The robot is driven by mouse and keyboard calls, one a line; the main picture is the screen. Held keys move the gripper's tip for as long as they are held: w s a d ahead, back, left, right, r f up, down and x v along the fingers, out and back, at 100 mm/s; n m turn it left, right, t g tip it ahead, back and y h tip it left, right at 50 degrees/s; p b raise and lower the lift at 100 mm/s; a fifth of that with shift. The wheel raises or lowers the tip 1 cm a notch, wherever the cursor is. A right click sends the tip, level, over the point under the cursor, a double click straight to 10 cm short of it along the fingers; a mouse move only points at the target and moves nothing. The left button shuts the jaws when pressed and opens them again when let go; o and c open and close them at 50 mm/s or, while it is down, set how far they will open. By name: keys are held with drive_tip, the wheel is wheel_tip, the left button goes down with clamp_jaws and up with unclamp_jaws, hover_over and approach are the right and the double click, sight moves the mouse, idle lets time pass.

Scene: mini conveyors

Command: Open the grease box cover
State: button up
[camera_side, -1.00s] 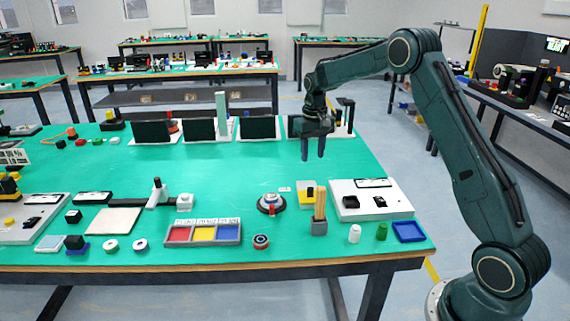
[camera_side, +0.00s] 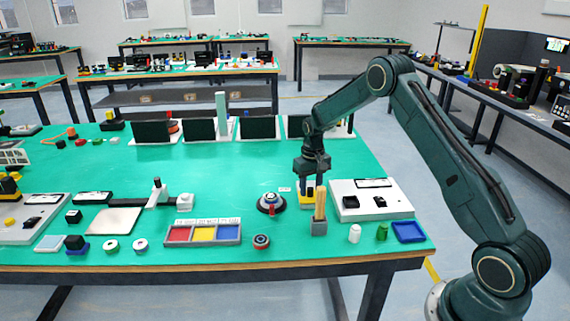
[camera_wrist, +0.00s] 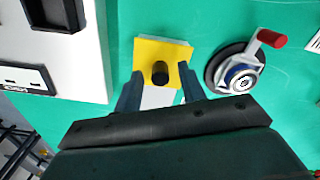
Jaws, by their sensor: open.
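The grease box is a small white box with a yellow cover and a black knob on top. In the side view the box (camera_side: 307,199) stands at the right part of the green table, partly hidden behind the holder of sticks and my gripper. In the wrist view the yellow cover (camera_wrist: 152,54) and its black knob (camera_wrist: 160,73) show clearly. The cover sits on the box. My gripper (camera_wrist: 158,88) is open, its fingers pointing down over the box, one on each side of the knob in the wrist view. It holds nothing. Contact with the cover cannot be told.
A grey holder with wooden sticks (camera_side: 319,214) stands just in front of the box. A round device with a red handle (camera_side: 270,203) is to its left. A white panel (camera_side: 395,202) is to its right.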

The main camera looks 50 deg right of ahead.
drive_tip(key=shift+f, duration=0.25)
clamp_jaws()
drive_tip(key=shift+w+d+r, duration=0.1)
drive_tip(key=shift+w+d, duration=2.25)
drive_tip(key=shift+w, duration=0.05)
unclamp_jaws()
